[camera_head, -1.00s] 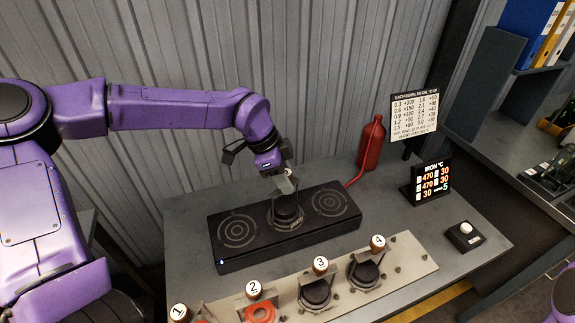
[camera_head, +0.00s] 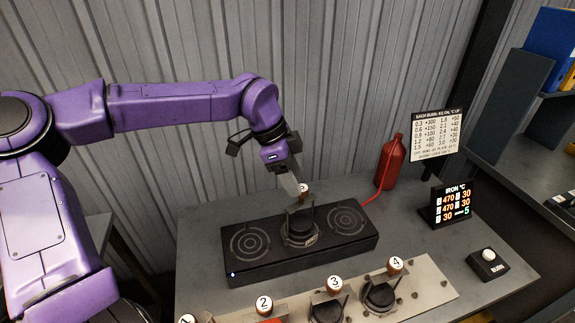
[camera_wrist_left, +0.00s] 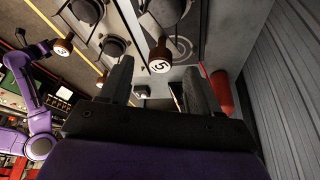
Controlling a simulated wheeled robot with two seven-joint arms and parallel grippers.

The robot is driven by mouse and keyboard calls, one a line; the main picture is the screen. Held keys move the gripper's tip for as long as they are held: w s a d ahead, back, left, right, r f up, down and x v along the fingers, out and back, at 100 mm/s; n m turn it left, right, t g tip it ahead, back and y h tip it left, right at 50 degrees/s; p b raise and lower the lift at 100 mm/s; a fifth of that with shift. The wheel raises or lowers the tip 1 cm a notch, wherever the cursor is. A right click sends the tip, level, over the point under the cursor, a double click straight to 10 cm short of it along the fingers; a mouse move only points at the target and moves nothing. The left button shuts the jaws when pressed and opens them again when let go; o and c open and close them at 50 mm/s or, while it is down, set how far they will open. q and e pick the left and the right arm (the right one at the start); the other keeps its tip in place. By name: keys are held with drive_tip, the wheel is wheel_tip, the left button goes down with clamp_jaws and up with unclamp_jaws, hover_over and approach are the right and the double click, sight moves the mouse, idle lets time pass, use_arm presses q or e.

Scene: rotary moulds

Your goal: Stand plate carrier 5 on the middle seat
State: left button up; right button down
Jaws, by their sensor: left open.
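Plate carrier 5 (camera_head: 301,233) stands upright on the middle seat of the black three-seat burner box (camera_head: 262,266), between two bare ringed seats. Its brown knob with the number 5 (camera_wrist_left: 160,62) shows in the left wrist view just beyond my fingertips. My left gripper (camera_head: 295,184) is open, just above and behind the knob in the head view. The fingers appear clear of the knob, with nothing between them. In the left wrist view a purple arm of mine shows at the left edge; its gripper is too small and dark to read.
Carriers 2 (camera_head: 264,303), 3 (camera_head: 334,284) and 4 (camera_head: 396,264) stand on the pale front strip, with carrier 1 cut off at the lower left. A red bottle (camera_head: 391,162), a lit IRON display (camera_head: 451,204) and a button box (camera_head: 488,265) stand to the right.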

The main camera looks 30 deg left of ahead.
use_arm(q)
drive_tip(key=v, duration=0.6)
drive_tip(key=shift+b, duration=0.4)
drive_tip(key=shift+s+r, duration=0.1)
drive_tip(key=shift+r, duration=0.05)
